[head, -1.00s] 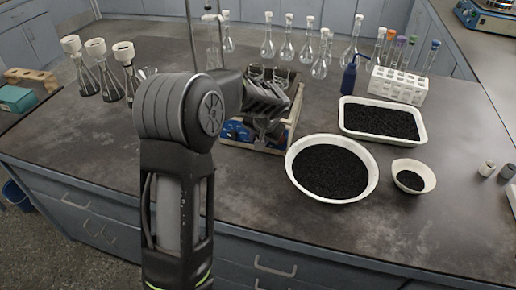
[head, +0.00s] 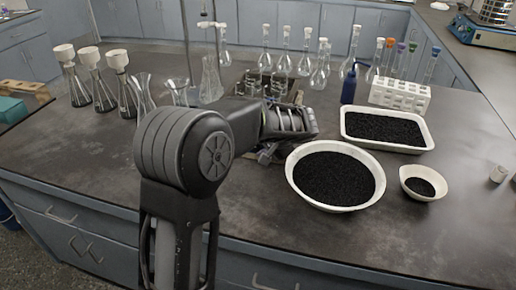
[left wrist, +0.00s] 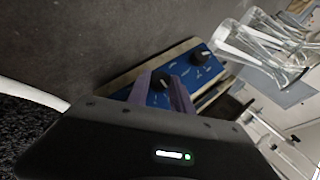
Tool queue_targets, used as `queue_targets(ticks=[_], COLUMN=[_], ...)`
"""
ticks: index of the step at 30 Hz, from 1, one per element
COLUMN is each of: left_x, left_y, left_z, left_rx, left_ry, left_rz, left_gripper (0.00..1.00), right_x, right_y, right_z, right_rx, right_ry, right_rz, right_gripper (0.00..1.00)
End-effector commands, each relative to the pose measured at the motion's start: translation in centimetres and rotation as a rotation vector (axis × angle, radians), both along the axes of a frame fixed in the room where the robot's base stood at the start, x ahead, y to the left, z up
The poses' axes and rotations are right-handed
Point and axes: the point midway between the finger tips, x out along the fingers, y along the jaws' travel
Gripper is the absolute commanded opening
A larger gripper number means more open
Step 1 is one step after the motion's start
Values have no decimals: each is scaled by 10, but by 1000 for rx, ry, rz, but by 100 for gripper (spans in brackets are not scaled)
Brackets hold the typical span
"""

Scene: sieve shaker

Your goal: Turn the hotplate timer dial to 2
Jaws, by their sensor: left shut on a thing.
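The hotplate's blue control panel (left wrist: 172,76) shows in the left wrist view, with two black dials along it. The nearer dial (left wrist: 160,80) is between the two fingertips of my left gripper (left wrist: 161,88), which is shut on it. The farther dial (left wrist: 201,54) has white marks around it and is free. I cannot read the numbers or tell which dial is the timer. In the head view my left wrist covers most of the hotplate and the panel. My right gripper is not in view.
A large white bowl of black grains (head: 336,203) stands close to the right of my left wrist. A white tray of grains (head: 425,140) and a small bowl (head: 439,183) are farther right. Glass flasks (head: 211,80) stand behind. The front left of the bench is clear.

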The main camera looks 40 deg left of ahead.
Motion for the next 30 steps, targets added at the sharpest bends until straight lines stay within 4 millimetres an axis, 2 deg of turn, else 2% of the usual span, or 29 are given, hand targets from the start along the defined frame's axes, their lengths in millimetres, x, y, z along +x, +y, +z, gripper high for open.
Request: queue_targets(ticks=[5, 6, 13, 23, 30], left_x=[0, 0, 0, -1, -8], left_y=[0, 0, 0, -2, -23], left_z=[0, 0, 0, 2, 24], left_rx=[0, -1, -1, -1, -2], left_ry=[1, 1, 1, 0, -3], left_rz=[0, 0, 0, 1, -2], left_gripper=[0, 30, 49, 49, 49], right_x=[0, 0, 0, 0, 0], right_y=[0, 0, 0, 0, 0], right_z=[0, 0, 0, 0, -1], right_rx=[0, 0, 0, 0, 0], right_ry=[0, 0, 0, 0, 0], right_rz=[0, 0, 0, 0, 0], right_gripper=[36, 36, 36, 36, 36])
